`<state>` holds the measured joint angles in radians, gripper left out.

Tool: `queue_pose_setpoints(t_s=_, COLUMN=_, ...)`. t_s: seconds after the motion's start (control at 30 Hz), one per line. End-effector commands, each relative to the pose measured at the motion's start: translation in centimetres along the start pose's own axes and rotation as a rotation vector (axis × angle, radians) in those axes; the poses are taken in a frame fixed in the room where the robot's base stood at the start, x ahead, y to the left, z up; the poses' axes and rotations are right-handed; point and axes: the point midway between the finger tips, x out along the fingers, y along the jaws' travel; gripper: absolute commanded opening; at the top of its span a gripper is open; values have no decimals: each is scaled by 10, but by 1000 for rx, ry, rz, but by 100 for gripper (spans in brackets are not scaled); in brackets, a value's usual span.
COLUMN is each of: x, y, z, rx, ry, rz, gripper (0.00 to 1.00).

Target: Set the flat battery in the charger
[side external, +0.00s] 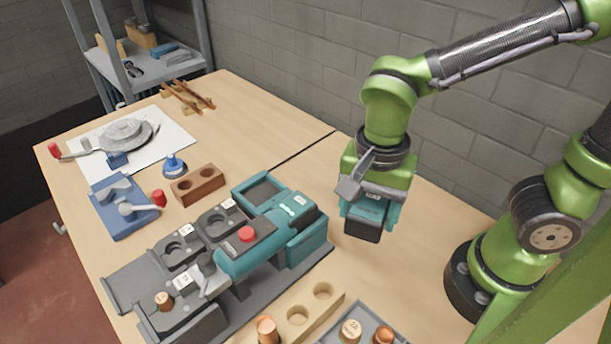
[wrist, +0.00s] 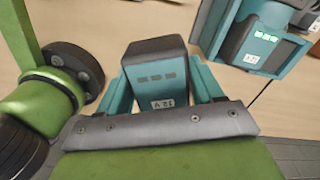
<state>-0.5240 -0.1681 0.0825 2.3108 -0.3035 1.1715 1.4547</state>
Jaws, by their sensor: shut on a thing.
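My gripper (side external: 372,207) is shut on a dark grey battery (side external: 363,229) and holds it above the bare table, right of the teal machine. In the wrist view, the battery (wrist: 157,75) sits between the teal fingers, with a 12 V label and indicator bars that look unlit. A teal unit with an open square dark bay (side external: 262,190), which looks like the charger, stands left of my gripper. Beside it, a battery with lit green lights (side external: 294,207) sits in a teal housing; it also shows in the wrist view (wrist: 256,48). The held battery is apart from both.
The teal machine has a red button (side external: 246,234) and a grey base. A wooden block with holes (side external: 298,315) and a grey tray (side external: 366,330) with copper pieces lie in front. A brown block (side external: 197,186) and a blue fixture (side external: 120,207) stand left.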

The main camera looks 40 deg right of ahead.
Motion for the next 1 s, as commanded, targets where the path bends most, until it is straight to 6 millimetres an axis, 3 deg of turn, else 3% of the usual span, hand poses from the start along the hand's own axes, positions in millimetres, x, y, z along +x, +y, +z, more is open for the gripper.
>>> queue_pose_setpoints(t_s=0.2, x=-45, y=-2, z=0, rx=3, ry=-1, rz=-7, gripper=21)
queue_pose_setpoints(t_s=0.37, x=-51, y=-36, z=-3, rx=49, ry=-11, rz=2, gripper=21)
queue_pose_setpoints(t_s=0.67, x=-61, y=-115, z=-20, rx=167, ry=-23, rz=5, gripper=21)
queue_pose_setpoints(t_s=0.8, x=-58, y=-166, z=-40, rx=249, ry=-21, rz=6, gripper=21)
queue_pose_setpoints(t_s=1.0, x=-49, y=-218, z=-66, rx=340, ry=-10, rz=3, gripper=21)
